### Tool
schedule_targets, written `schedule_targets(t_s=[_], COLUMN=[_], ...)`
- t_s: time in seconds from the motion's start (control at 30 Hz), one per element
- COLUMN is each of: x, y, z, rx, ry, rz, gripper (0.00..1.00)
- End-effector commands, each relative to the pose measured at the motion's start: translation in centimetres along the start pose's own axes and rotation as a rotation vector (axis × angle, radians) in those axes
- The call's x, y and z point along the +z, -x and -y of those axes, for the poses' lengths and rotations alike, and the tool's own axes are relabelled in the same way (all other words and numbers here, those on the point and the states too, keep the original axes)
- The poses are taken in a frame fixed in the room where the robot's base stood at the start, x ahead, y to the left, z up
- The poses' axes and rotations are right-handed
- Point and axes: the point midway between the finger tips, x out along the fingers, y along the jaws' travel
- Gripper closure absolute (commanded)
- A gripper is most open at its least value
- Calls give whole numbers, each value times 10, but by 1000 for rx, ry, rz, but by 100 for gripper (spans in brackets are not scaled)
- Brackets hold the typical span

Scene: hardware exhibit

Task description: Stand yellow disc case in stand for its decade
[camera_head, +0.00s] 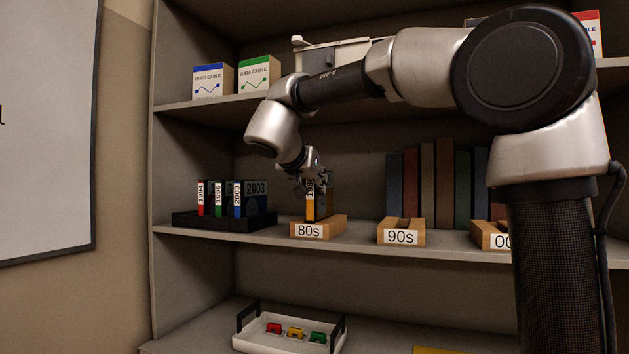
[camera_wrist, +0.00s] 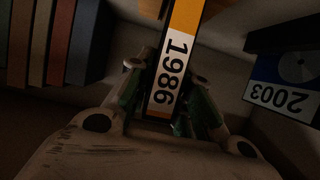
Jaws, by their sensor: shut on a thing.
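The yellow disc case (camera_head: 310,207) stands upright at the wooden 80s stand (camera_head: 318,230) on the middle shelf. Its spine label reads 1986 in the wrist view (camera_wrist: 173,72). My gripper (camera_head: 316,183) is shut on the upper part of the case from above. In the wrist view my gripper's fingers (camera_wrist: 170,100) lie on both sides of the case. The case's lower end meets the stand; how deep it sits in the slot cannot be told. The 90s stand (camera_head: 401,236) is empty to the right, and a third stand (camera_head: 490,236) is partly hidden by my arm.
A black rack (camera_head: 224,221) with several cases, labelled 1994, 1996 and 2003, stands left of the 80s stand. Books (camera_head: 427,180) line the back of the shelf. The upper shelf holds cable boxes (camera_head: 254,75). A white tray (camera_head: 290,331) with small coloured items is below.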

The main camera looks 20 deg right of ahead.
Motion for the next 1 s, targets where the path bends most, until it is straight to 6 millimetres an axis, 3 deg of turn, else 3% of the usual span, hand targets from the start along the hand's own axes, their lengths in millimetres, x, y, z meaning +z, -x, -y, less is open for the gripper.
schedule_targets(t_s=[0.47, 0.87, 0.9, 1.0], x=[19, 20, 20, 20], y=[-8, -8, -8, -8], z=[0, 0, 0, 0], rx=[-1, -1, -1, -1], ry=[0, 0, 0, 0], rz=[-1, -1, -1, -1], gripper=[100, 100, 75, 57])
